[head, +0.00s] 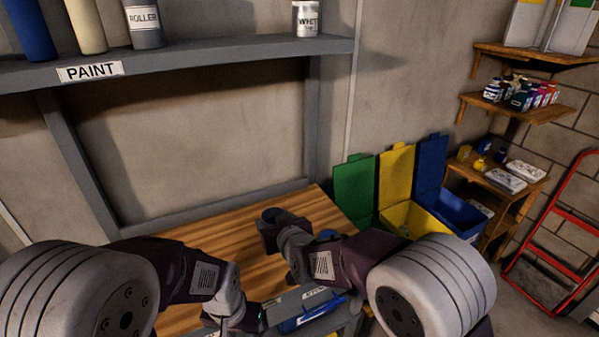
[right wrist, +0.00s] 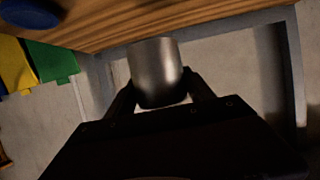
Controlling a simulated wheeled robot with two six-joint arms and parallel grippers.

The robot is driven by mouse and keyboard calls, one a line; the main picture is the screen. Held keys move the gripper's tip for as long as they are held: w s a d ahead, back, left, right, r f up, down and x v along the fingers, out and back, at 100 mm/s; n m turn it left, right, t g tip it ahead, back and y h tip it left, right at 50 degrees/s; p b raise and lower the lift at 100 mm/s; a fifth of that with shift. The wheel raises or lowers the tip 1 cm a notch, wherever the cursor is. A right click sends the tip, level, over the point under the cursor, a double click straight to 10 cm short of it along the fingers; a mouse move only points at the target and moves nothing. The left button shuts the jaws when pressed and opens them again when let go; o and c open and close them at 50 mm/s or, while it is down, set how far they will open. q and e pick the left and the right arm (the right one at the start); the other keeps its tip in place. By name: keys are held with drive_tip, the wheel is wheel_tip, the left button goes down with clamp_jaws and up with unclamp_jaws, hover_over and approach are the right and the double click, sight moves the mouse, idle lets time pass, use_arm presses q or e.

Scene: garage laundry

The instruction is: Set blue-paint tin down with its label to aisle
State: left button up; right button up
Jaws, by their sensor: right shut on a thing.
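My right gripper (head: 274,230) is over the wooden bench in the head view. In the right wrist view it is shut on a plain grey metal tin (right wrist: 155,70), with one finger on each side. The tin side facing the wrist camera shows bare metal and no label. I cannot read any label on it, and in the head view the gripper largely hides it. My left gripper (head: 232,312) is low at the bench's front edge; its fingers are too unclear to tell open or shut.
The wooden bench (head: 225,240) is mostly clear. A shelf marked PAINT (head: 200,62) runs above it, holding several containers, including a white tin (head: 306,19). A round blue thing (head: 327,235) is partly behind my right arm. Green, yellow and blue bins (head: 395,190) stand right.

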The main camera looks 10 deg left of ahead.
drive_tip(key=shift+s+r, duration=0.1)
drive_tip(key=shift+r, duration=0.45)
use_arm(q)
drive_tip(key=shift+r, duration=0.5)
